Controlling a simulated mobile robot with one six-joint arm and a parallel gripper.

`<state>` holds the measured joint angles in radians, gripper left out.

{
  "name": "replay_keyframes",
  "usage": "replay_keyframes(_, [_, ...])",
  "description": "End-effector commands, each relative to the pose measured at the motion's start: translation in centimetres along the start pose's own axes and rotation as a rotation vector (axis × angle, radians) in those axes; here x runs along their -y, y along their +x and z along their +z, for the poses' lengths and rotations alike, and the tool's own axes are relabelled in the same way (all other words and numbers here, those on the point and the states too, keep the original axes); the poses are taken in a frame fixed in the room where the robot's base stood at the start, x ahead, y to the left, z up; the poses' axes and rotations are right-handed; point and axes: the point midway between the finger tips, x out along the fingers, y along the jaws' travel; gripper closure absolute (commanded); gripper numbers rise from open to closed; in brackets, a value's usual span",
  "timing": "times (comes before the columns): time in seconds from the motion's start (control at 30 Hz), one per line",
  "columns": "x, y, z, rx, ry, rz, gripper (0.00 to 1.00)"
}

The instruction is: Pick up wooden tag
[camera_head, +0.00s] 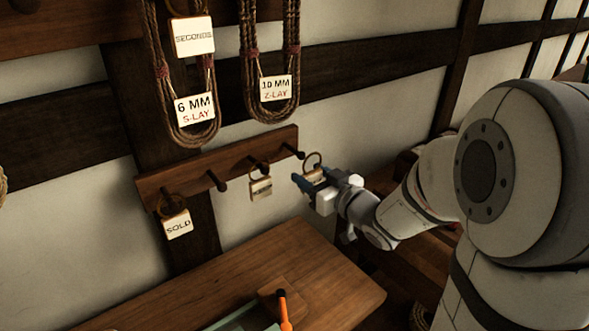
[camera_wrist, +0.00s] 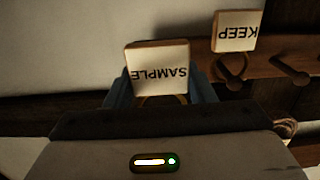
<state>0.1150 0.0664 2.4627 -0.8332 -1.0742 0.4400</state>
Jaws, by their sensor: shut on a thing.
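My gripper (camera_head: 312,186) has blue fingers and is shut on a small wooden tag (camera_head: 314,173) with a ring at its top. In the wrist view this tag (camera_wrist: 158,68) reads SAMPLE upside down, between the two blue fingertips (camera_wrist: 160,88). In the head view its ring is just right of the rightmost peg (camera_head: 292,151); I cannot tell whether they touch. A second tag (camera_head: 261,188) hangs from the neighbouring peg and reads KEEP in the wrist view (camera_wrist: 237,32). A third tag reading SOLD (camera_head: 178,225) hangs at the rail's left end.
The dark wooden peg rail (camera_head: 232,172) is on the wall. Rope coils with labels (camera_head: 195,108) (camera_head: 275,89) hang above it. A wooden bench (camera_head: 335,277) below holds a green tray (camera_head: 245,321) and an orange-handled tool (camera_head: 284,312). Its right part is clear.

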Motion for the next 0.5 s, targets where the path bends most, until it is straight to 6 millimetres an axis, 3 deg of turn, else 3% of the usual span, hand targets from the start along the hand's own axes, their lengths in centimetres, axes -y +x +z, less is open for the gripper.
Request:
replay_keyframes(0.1, [-0.1,-3.1,0.1,-0.001,-0.001,0.006,0.72])
replay_keyframes(0.5, [-0.1,-8.3,0.9,-0.005,-0.005,0.003,0.72])
